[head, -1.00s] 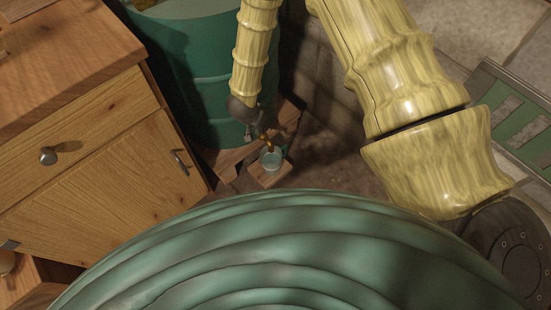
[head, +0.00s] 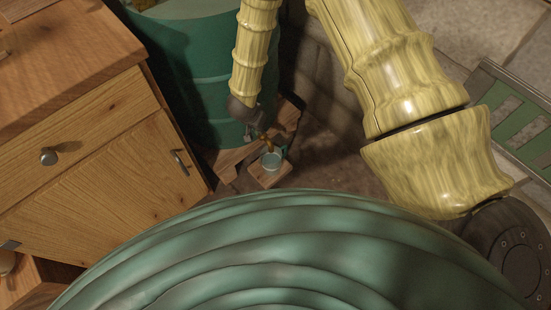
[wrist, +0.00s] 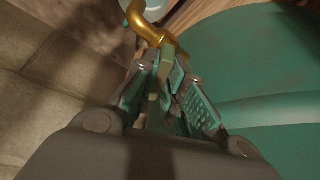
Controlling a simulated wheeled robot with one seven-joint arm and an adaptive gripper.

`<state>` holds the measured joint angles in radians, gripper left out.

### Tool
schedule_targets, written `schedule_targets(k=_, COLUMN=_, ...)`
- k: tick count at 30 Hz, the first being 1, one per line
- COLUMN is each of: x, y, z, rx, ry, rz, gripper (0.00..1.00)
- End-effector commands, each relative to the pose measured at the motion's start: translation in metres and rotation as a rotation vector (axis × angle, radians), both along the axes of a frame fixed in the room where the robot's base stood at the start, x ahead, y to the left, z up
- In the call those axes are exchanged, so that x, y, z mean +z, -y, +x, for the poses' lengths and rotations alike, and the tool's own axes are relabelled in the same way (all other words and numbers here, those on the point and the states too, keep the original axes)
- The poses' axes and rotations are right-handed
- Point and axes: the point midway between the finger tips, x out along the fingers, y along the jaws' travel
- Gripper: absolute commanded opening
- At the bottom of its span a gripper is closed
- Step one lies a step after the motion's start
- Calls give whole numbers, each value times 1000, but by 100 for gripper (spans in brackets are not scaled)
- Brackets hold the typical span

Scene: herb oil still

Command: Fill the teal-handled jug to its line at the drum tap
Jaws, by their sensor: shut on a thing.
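The jug (head: 271,161) stands upright on a small wooden block (head: 268,177) beneath the brass tap (head: 267,142) of the green drum (head: 207,75). Its handle shows at its upper right in the head view. The level inside and the line cannot be made out. My gripper (head: 255,132) is beside the tap, above and left of the jug. In the wrist view my gripper (wrist: 168,75) is shut on a green piece at the tap, seemingly the tap lever (wrist: 167,57). The brass spout (wrist: 148,27) bends away past the fingertips, with part of the jug (wrist: 151,8) at the top edge.
A wooden cabinet (head: 95,150) with a drawer and door stands at the left, close to the drum. A green slatted item (head: 515,115) is at the right. Stone-like floor right of the jug looks clear.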

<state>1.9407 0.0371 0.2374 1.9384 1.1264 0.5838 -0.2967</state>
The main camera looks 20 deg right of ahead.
Motion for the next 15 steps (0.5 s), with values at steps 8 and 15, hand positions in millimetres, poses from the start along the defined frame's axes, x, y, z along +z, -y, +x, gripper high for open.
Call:
schedule_targets(k=8, x=7, y=-3, z=7, rx=-115, ry=9, rz=1, gripper=0)
schedule_targets(k=15, x=6, y=-4, z=9, rx=-237, ry=9, rz=2, gripper=0)
